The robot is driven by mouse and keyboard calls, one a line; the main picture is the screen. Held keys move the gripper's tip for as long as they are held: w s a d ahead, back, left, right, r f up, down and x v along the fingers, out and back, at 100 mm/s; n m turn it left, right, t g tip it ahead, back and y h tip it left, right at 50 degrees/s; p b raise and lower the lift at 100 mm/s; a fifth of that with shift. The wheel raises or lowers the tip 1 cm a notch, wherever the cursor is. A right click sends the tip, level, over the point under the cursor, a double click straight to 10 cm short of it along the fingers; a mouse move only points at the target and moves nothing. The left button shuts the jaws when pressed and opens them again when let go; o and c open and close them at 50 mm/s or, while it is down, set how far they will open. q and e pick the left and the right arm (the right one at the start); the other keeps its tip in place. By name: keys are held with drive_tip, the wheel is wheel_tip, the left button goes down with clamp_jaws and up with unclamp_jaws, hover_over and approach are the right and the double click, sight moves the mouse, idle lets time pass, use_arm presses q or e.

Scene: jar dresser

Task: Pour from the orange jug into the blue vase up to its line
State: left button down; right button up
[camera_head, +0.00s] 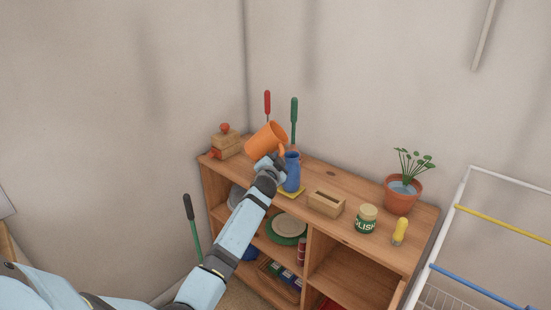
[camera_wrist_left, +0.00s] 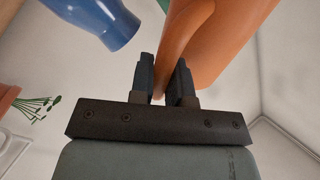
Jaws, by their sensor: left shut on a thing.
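The orange jug (camera_head: 266,139) is tilted above the dresser top, leaning toward the blue vase. My left gripper (camera_head: 276,160) is shut on the jug's handle. In the left wrist view the fingers of the gripper (camera_wrist_left: 168,82) close around the orange handle, and the jug's body (camera_wrist_left: 228,40) fills the upper right. The blue vase (camera_head: 292,172) stands upright on a yellow mat (camera_head: 290,193), just right of the gripper. Its mouth (camera_wrist_left: 122,32) shows close to the gripper in the left wrist view. The vase's line and the liquid level cannot be made out. My right gripper is out of view.
On the wooden dresser top (camera_head: 335,240) stand a slotted wooden box (camera_head: 326,203), a polish tin (camera_head: 366,218), a yellow-handled tool (camera_head: 399,231) and a potted plant (camera_head: 403,192). Wooden blocks (camera_head: 226,146) stand at the left end. Red (camera_head: 267,102) and green (camera_head: 294,110) handles rise behind the jug.

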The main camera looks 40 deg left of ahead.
use_arm(q)
drive_tip(key=shift+a+m+p, duration=0.15)
drive_tip(key=shift+m+p, duration=0.15)
drive_tip(key=shift+m, duration=0.1)
drive_tip(key=shift+s+f+m, duration=0.1)
drive_tip(key=shift+f+m, duration=0.15)
drive_tip(key=shift+m, duration=0.05)
drive_tip(key=shift+a+r+m+p, duration=0.15)
drive_tip(key=shift+r+m+p, duration=0.25)
drive_tip(key=shift+p, duration=0.35)
drive_tip(key=shift+s+r+m+p, duration=0.1)
drive_tip(key=shift+r+m+p, duration=0.3)
drive_tip(key=shift+r+p, duration=0.3)
drive_tip(key=shift+f, duration=0.3)
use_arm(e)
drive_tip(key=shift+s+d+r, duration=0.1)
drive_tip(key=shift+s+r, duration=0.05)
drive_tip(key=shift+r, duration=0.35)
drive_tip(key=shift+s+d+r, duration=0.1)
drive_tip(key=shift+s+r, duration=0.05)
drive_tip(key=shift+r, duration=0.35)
